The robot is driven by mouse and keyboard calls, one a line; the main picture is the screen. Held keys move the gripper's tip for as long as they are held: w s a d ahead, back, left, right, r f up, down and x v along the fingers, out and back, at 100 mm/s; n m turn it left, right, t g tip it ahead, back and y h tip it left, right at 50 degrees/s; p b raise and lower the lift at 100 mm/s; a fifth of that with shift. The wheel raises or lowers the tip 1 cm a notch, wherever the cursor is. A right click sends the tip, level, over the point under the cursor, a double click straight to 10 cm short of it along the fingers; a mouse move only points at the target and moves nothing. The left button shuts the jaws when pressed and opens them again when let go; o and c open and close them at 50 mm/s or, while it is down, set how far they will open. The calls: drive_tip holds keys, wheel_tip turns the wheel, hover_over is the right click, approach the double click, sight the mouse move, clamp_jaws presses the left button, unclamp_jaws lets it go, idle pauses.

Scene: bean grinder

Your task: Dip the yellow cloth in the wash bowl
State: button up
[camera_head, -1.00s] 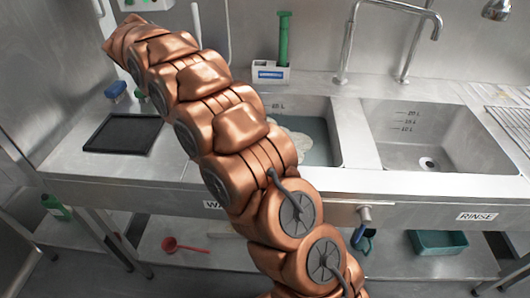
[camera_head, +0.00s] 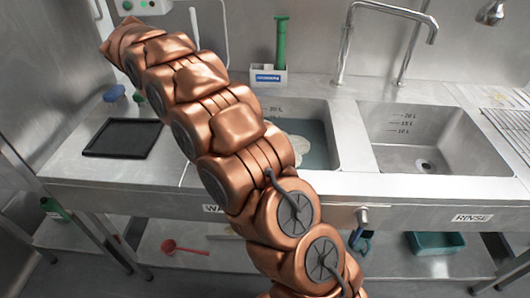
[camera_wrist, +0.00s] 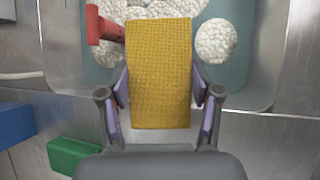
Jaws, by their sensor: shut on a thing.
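The yellow cloth (camera_wrist: 158,75) is a flat, textured rectangle in the middle of the wrist view. My gripper (camera_wrist: 160,88) is shut on it, with one finger at each side edge. The cloth reaches out over the wash bowl (camera_wrist: 268,45), a steel basin with teal water and white foam patches (camera_wrist: 216,41). I cannot tell whether the cloth touches the water. In the head view the wash bowl (camera_head: 314,152) stands left of the other basin, and my arm hides part of it. The cloth and gripper are hidden there.
A red object (camera_wrist: 102,25) is close to the cloth's left edge. Blue (camera_wrist: 14,124) and green (camera_wrist: 73,156) blocks lie at lower left. The rinse basin (camera_head: 450,160) is empty. A black tray (camera_head: 123,138) and a white holder (camera_head: 268,80) are on the counter.

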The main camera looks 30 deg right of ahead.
drive_tip(key=shift+r+p, duration=1.65)
drive_tip(key=shift+r, duration=0.75)
